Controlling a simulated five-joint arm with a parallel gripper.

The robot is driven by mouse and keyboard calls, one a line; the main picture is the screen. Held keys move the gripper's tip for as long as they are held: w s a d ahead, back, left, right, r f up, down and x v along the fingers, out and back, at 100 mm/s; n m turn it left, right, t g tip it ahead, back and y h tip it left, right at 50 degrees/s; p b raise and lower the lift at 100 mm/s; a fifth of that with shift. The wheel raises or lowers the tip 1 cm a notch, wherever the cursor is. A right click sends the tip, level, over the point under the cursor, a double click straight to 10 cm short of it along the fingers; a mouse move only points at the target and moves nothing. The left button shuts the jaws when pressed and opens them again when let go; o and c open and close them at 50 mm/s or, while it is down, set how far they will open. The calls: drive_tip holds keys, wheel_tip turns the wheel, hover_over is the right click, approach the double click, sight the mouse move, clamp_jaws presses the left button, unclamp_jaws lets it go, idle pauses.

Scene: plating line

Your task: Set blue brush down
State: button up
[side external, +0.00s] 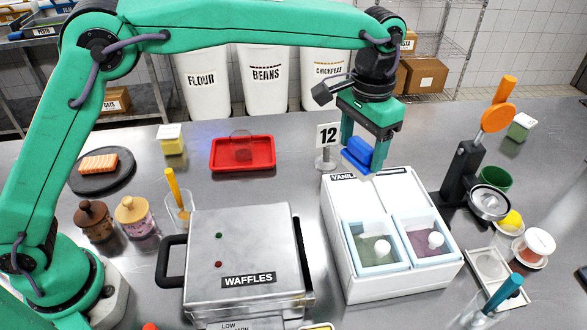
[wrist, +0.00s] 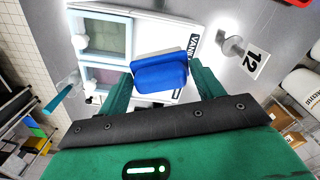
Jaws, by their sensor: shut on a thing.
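The blue brush (side external: 356,156) is between the fingers of my gripper (side external: 364,158).
A number 12 stand (side external: 327,145) is close behind and left of my gripper. The waffle iron (side external: 243,250) is left of the chest, and a black press (side external: 462,172) right of it. A red tray (side external: 224,167) lies further left. Bare steel counter (side external: 300,185) shows between them.

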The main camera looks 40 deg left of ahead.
drive_tip(key=s+d+f+m, duration=0.2)
drive_tip(key=s+d, duration=0.4)
drive_tip(key=d, duration=0.5)
drive_tip(key=s+d+f+m, duration=0.1)
drive_tip(key=s+d+m, duration=0.2)
drive_tip(key=s+d, duration=0.6)
drive_tip(key=shift+w+d+f, duration=0.35)
drive_tip(key=shift+w+f, duration=0.05)
drive_tip(key=shift+f, duration=2)
drive_tip(key=shift+w+d+f, duration=0.3)
drive_tip(key=shift+w+f, duration=0.1)
drive_tip(key=shift+f, duration=1.95)
drive_tip(key=shift+w+d+f, duration=0.35)
drive_tip(key=shift+w+f, duration=0.05)
drive_tip(key=shift+f, duration=2)
drive_tip(key=shift+f, duration=0.15)
drive_tip(key=o, duration=1)
wheel_tip(320, 180, up, 12)
drive_tip(key=shift+r, duration=0.2)
